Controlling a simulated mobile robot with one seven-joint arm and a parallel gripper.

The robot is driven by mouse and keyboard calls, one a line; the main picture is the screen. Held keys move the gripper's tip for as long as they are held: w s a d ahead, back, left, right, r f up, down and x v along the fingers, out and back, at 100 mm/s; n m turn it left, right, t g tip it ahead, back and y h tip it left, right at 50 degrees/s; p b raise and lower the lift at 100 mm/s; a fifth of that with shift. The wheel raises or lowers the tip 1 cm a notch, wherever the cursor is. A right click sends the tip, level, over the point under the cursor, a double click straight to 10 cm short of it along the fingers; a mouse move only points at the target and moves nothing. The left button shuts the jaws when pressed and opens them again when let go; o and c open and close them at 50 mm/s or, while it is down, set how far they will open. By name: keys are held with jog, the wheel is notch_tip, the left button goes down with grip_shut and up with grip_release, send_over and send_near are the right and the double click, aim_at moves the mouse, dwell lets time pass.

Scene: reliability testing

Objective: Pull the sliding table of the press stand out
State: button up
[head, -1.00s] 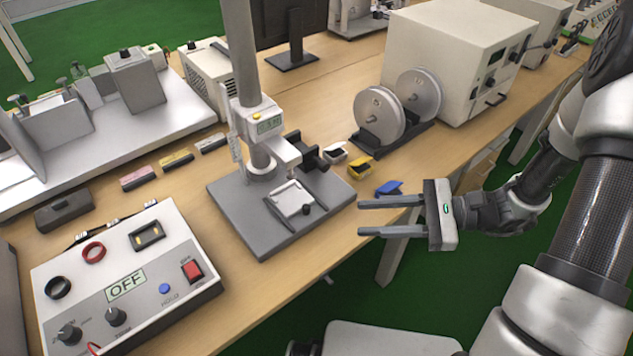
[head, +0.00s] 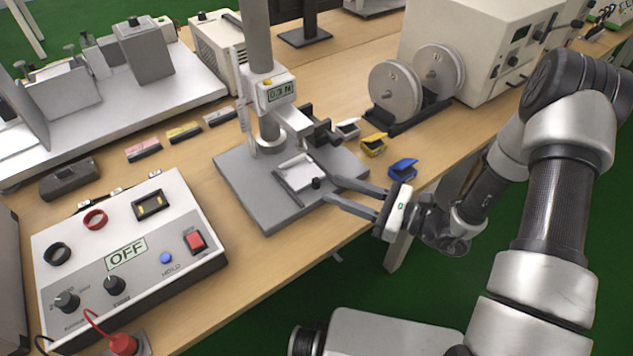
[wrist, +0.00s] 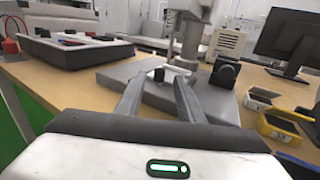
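The press stand has a grey base plate (head: 262,213), an upright column and a head with a small display (head: 279,92). Its small sliding table (head: 297,172) lies on the base under the head, with a dark knob (head: 316,183) at its front edge. My gripper (head: 328,189) is open, its two fingers reaching over the front right of the base toward the knob. In the wrist view, the knob (wrist: 158,74) shows between and just beyond the fingertips (wrist: 157,80). I cannot tell whether a finger touches it.
A blue open case (head: 403,170) and a yellow one (head: 374,145) lie right of the stand, close to my gripper. Two reels (head: 396,90) stand behind them. The bench's front edge runs below my gripper.

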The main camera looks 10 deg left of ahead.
aim_at(317, 180)
jog(key=x, duration=0.6)
jog(key=shift+w+a, duration=0.1)
jog(key=shift+a, duration=0.05)
jog(key=shift+c, duration=0.3)
grip_shut()
